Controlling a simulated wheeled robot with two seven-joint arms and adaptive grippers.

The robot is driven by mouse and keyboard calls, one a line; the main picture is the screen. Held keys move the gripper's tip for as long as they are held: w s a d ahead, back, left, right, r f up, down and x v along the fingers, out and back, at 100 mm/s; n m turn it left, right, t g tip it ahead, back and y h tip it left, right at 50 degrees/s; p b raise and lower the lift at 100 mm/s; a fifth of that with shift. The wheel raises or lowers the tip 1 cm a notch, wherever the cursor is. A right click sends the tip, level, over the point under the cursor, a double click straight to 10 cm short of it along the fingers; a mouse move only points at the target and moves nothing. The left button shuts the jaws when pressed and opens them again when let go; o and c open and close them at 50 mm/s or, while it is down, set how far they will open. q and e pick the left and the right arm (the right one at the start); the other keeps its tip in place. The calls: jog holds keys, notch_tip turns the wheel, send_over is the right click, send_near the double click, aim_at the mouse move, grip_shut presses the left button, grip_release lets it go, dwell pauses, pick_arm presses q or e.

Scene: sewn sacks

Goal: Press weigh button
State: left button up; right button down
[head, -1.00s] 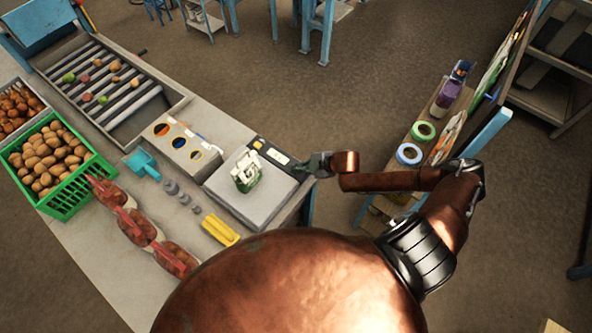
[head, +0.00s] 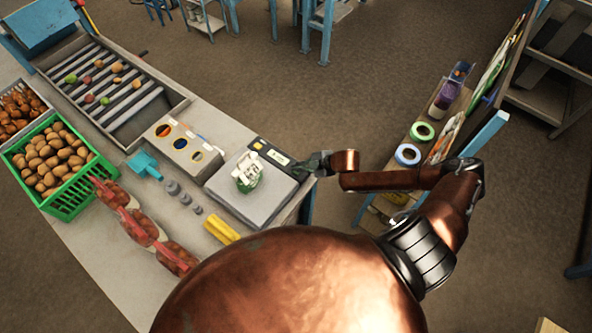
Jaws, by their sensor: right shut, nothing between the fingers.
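The weighing scale (head: 247,207) has a grey plate and stands near the right edge of the workbench. Its dark control panel (head: 272,155) sits at its far edge, with a yellow button (head: 258,146) and a small light display (head: 278,158). A green and white sack (head: 247,173) stands upright on the plate. My right gripper (head: 302,169) is shut and empty. Its tips are at the right end of the panel, beside the display; whether they touch it I cannot tell. My left gripper is out of view.
Left of the scale are a box with round holes (head: 181,147), grey weights (head: 173,187), a teal scoop (head: 143,164) and yellow bars (head: 221,230). Red net sacks (head: 143,229) and a green crate (head: 72,197) lie farther left. A shelf with tape rolls (head: 408,154) stands right, beyond a gap.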

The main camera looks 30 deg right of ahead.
notch_tip(320, 180, up, 3)
jog(key=p, duration=0.3)
jog(key=shift+r+p, duration=0.55)
jog(key=shift+r, duration=0.5)
